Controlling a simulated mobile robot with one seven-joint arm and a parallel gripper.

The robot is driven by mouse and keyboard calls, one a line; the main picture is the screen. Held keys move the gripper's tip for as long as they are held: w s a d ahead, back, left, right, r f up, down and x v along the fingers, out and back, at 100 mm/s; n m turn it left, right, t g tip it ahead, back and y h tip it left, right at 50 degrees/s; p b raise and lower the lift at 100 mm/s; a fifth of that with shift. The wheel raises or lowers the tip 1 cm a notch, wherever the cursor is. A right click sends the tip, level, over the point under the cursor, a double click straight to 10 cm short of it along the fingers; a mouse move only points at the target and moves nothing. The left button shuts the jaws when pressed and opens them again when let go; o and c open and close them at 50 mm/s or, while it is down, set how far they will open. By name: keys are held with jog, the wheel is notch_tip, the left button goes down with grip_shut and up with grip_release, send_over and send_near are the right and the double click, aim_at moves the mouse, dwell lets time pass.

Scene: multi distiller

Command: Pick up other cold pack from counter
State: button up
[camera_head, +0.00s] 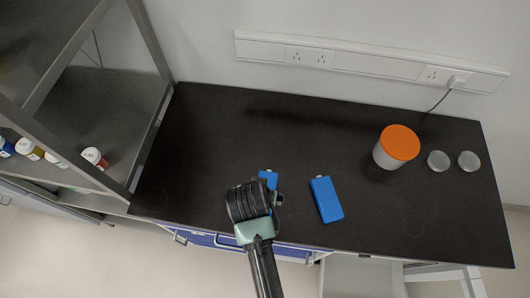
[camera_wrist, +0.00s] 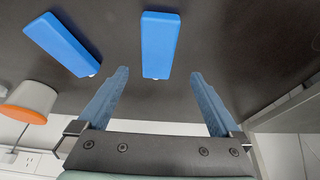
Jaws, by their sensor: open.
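Two blue cold packs lie flat on the dark counter (camera_head: 220,125). One cold pack (camera_head: 327,199) is in full view right of my gripper in the head view, and it shows at upper left in the wrist view (camera_wrist: 62,43). The other cold pack (camera_head: 268,176) is partly hidden by my gripper. In the wrist view this pack (camera_wrist: 160,42) lies ahead, in line with the gap between the fingers. My gripper (camera_wrist: 159,75) is open and empty, with one finger to each side of that line. The head view mostly hides the fingers.
A grey container with an orange lid (camera_head: 399,142) and two small round metallic items (camera_head: 438,160) stand at right. A metal shelf frame (camera_head: 152,140) with small bottles (camera_head: 94,157) is at left. A socket strip (camera_head: 365,62) runs along the wall. The counter's back middle is clear.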

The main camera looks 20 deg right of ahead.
jog(key=x, duration=0.3)
jog(key=shift+w+f, duration=0.1)
jog(key=shift+f, duration=0.1)
jog(key=shift+s+p+x, duration=0.15)
jog(key=shift+p+x, duration=0.1)
jog(key=shift+x, duration=1.1)
jog(key=shift+s+p+x, duration=0.15)
jog(key=shift+p+x, duration=0.1)
jog(key=shift+x, duration=1.1)
jog(key=shift+d, duration=0.1)
jog(key=c, duration=1.5)
